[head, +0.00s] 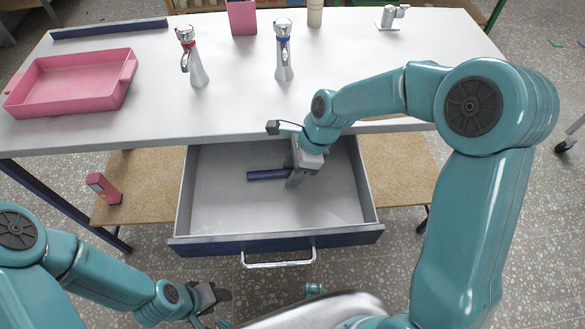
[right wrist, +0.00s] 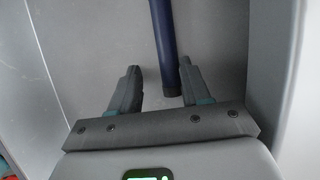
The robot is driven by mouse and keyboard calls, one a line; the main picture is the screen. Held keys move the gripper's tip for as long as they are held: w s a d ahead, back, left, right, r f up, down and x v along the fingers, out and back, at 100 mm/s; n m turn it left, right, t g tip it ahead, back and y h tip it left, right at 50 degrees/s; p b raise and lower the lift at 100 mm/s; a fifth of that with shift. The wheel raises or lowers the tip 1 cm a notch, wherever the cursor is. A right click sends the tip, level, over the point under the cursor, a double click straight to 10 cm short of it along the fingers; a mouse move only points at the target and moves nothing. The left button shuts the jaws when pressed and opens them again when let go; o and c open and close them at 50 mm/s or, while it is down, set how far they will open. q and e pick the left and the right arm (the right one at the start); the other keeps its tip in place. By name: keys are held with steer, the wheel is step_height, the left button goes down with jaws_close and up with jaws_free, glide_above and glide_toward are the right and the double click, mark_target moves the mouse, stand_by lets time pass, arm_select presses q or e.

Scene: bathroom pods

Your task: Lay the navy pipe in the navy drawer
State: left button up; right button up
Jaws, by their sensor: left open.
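The navy drawer (head: 275,243) is pulled out below the white counter, with a grey inside and a navy front. The navy pipe (head: 263,175) lies in it, on the floor toward the back; it also shows in the right wrist view (right wrist: 163,40). My right gripper (head: 293,180) reaches down into the drawer at the pipe's right end. In the right wrist view its fingers (right wrist: 158,88) stand apart, with the pipe's end between them, close to the right finger; I cannot tell whether they touch. My left gripper (head: 222,308) is open at the bottom of the head view, outside the drawer.
The counter (head: 240,103) above the drawer holds a pink tray (head: 75,82), two taps (head: 192,58) (head: 284,52), a pink cup (head: 242,17) and a navy bar (head: 110,29). A pink object (head: 103,188) sits on the wooden shelf left of the drawer.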

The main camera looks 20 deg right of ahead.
steer(key=shift+r, duration=0.2)
steer(key=w+p+v, duration=0.1)
steer(key=p+v, duration=0.1)
steer(key=v, duration=0.9)
steer(key=shift+s+d+r, duration=0.2)
steer(key=shift+s+r, duration=0.2)
steer(key=shift+s, duration=0.05)
